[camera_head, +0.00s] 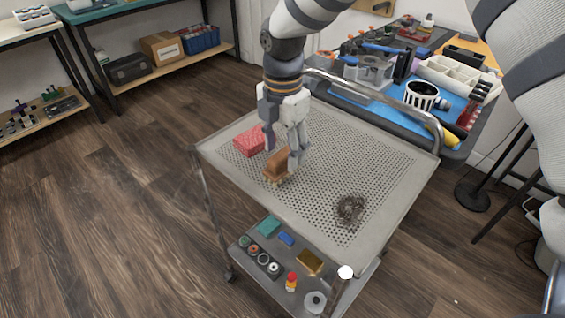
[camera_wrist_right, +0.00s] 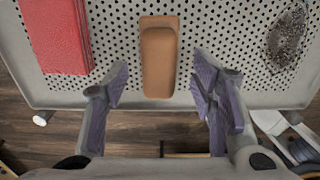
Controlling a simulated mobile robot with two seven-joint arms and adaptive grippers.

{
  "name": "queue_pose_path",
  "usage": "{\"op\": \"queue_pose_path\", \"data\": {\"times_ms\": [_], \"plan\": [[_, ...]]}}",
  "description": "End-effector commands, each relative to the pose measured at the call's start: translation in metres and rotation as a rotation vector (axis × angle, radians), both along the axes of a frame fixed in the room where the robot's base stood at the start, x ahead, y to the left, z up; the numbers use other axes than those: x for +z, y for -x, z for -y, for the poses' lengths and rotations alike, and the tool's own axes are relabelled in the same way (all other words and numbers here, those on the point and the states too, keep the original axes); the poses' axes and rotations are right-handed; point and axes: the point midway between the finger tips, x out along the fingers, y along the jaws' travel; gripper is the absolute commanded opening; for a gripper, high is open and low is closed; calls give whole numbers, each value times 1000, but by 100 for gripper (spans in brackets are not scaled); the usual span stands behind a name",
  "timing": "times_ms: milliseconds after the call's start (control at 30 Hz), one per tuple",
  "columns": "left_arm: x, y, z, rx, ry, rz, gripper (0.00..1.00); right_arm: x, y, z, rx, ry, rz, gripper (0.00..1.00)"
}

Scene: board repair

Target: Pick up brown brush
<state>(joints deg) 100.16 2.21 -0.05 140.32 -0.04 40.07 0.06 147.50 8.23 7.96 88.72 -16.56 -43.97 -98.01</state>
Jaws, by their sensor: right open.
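The brown brush (camera_head: 277,167) lies on the perforated top of the grey cart (camera_head: 375,165), with pale bristles showing under its brown back. In the right wrist view the brush (camera_wrist_right: 160,58) has its long side pointing away from my gripper. My right gripper (camera_head: 281,156) is open above the brush, pointing down. In the right wrist view the fingers (camera_wrist_right: 162,88) stand to either side of the brush's near end, with gaps on both sides. The fingers hide part of the brush in the head view. My left gripper is not in view.
A red block (camera_head: 249,141) lies left of the brush, and a dark wiry clump (camera_head: 350,210) lies to the right. A metal rail (camera_head: 372,95) runs along the back. The lower shelf holds several small items. The cart top between brush and clump is clear.

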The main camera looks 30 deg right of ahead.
Motion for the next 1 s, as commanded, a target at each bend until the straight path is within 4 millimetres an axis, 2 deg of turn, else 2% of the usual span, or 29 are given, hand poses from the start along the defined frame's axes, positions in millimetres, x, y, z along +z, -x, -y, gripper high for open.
{"op": "queue_pose_path", "data": {"times_ms": [33,100,333,367,567,600,867,1000], "plan": [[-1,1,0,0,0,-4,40,-11,1,0,1,1,-5,52],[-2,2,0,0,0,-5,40,-18,0,0,0,1,-2,52],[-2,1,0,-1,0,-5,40,-20,0,0,0,0,1,52],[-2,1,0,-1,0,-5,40,-20,0,0,0,0,1,47],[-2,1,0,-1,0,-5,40,-20,0,0,0,0,1,2],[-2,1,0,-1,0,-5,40,-20,0,0,0,0,1,0],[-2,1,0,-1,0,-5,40,-20,0,0,-1,-1,-1,0],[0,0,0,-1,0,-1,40,-9,-1,0,-1,-1,3,0]]}}
